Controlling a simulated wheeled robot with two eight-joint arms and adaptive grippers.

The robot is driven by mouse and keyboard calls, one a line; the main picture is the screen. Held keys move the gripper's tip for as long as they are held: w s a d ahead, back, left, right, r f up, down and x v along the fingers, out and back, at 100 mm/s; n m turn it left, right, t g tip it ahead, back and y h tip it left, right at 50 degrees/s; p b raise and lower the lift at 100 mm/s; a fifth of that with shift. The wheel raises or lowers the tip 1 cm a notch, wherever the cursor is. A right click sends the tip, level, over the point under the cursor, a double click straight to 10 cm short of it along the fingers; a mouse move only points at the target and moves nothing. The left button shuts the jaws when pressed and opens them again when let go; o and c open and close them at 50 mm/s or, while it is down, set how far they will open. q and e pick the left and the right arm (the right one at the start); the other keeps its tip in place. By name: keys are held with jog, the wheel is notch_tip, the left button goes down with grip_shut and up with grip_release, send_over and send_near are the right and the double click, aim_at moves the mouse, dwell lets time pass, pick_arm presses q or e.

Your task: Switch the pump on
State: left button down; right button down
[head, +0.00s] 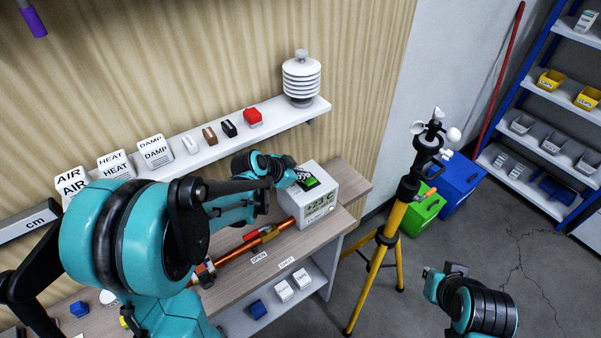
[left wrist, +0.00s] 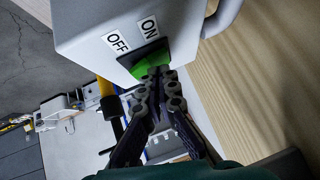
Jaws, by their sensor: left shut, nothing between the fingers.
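The pump is a white box (head: 318,207) at the right end of the bench, with a display on its front. In the left wrist view the white box (left wrist: 85,40) carries ON and OFF labels beside a green rocker switch (left wrist: 150,59). The switch also shows green in the head view (head: 312,181). My left gripper (head: 292,176) is shut and empty, its fingertips (left wrist: 158,76) at the switch and covering part of it. I cannot tell whether they touch it or which way it is set.
A shelf (head: 222,146) with labelled cards, small blocks and a white louvred shield (head: 301,80) runs behind the bench. An orange-brown pipe (head: 235,248) lies in front of the box. A yellow tripod (head: 392,222) with a wind sensor stands to the right.

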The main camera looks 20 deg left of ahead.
dwell(0.3)
pick_arm(q)
jog(key=v, duration=1.2)
jog(key=shift+f, duration=0.1)
jog(key=s+d+f+n+y+b, duration=0.1)
jog(key=s+f+n, duration=0.1)
jog(key=s, duration=0.3)
jog(key=s+d+f+n+y+b, duration=0.1)
jog(key=s+f+n+b, duration=0.1)
jog(key=s, duration=0.4)
jog(key=s+d+f+n+g+y+b, duration=0.1)
jog(key=s+d+f+n+y, duration=0.1)
jog(key=s+f+n, duration=0.1)
jog(key=shift+s+f+n, duration=0.35)
jog(key=shift+s+n, duration=0.45)
jog(key=shift+s, duration=0.35)
